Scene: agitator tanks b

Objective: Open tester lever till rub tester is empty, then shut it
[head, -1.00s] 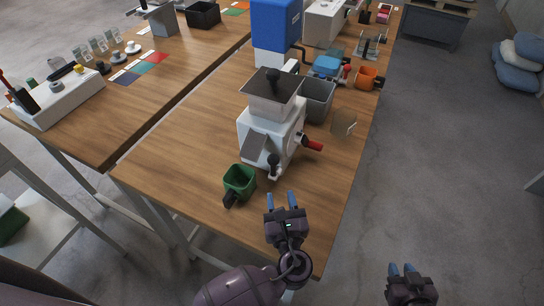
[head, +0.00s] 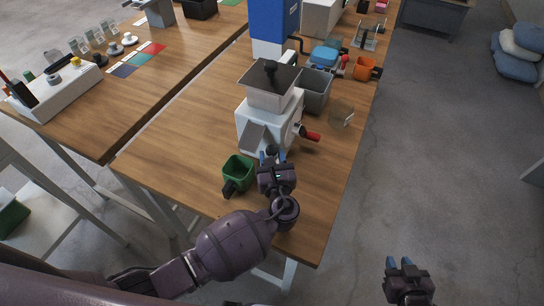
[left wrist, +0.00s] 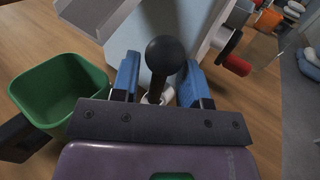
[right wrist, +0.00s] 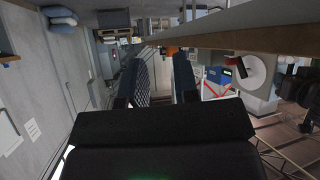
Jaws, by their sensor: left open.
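The white rub tester (head: 250,125) stands on the wooden table with a dark-lidded hopper (head: 272,80) on top and a sloped grey chute (head: 254,137) in front. A green cup (head: 238,173) with a black handle stands left of the gripper, in front of the chute. My right gripper (head: 400,264) is open and empty, off the table's right side.
A red-handled crank (head: 310,136) sticks out from the tester's right side. A grey bin (head: 316,90) stands behind it, with an orange cup (head: 363,70) and a blue machine (head: 274,27) further back. The table's front is clear.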

